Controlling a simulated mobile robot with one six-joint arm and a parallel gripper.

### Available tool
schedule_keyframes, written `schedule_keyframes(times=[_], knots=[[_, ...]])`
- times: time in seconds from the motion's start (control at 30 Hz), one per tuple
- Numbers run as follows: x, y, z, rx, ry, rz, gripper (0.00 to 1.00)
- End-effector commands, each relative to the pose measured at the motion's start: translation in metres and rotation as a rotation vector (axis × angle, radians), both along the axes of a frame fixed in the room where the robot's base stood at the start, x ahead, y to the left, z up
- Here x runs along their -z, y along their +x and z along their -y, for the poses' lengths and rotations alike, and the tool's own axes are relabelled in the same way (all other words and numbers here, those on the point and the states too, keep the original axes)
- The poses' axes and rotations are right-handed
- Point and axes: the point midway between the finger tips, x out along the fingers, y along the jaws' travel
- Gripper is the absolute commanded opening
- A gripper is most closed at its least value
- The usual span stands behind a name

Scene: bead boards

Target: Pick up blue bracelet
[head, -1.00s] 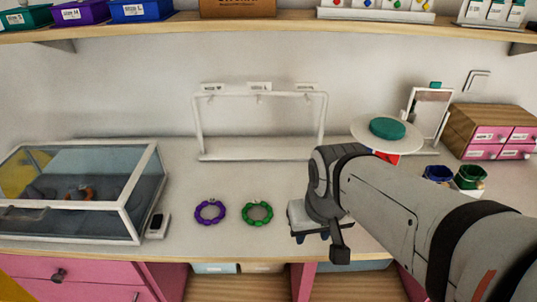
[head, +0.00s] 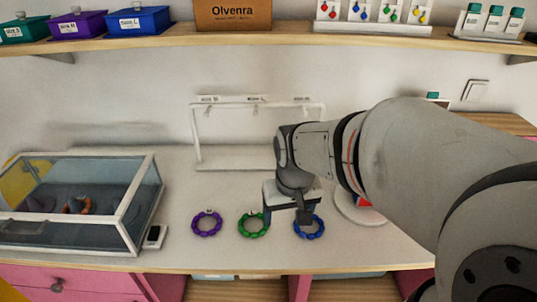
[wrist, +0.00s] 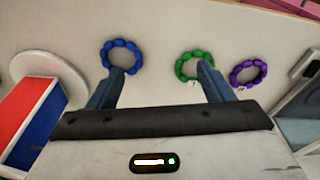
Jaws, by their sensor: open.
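The blue bracelet (head: 308,227) lies flat on the white counter, rightmost of a row of three. My gripper (head: 290,212) is above the counter between the green and blue bracelets, open and empty. In the wrist view, the blue bracelet (wrist: 121,57) is beyond the left finger, and my open gripper (wrist: 158,85) has its right finger overlapping the near edge of the green bracelet (wrist: 194,66). The gripper hides a little of the blue bracelet in the head view.
The green bracelet (head: 254,225) and purple bracelet (head: 207,223) lie to the left. A glass case (head: 80,203) stands at far left. A white hanging rack (head: 240,158) stands behind. A round white stand (head: 352,208) is partly hidden behind my arm. A shelf (head: 300,35) spans above.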

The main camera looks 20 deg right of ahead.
Motion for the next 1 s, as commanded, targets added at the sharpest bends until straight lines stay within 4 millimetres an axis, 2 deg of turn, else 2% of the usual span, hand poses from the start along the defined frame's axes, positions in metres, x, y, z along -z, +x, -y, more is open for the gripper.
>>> schedule_keyframes(times=[0.03,0.1,0.2,0.33,0.5,0.7,1.0], knots=[[-0.004,0.011,0.01,0.023,0.002,-0.025,0.78],[-0.001,0.026,0.023,0.047,0.005,-0.046,0.83],[0.006,0.044,0.042,0.082,0.01,-0.077,0.83],[0.018,0.062,0.066,0.121,0.018,-0.112,0.83],[0.034,0.075,0.089,0.155,0.026,-0.141,0.83],[0.047,0.08,0.098,0.169,0.031,-0.154,0.83],[0.077,0.082,0.097,0.169,0.032,-0.156,0.83]])
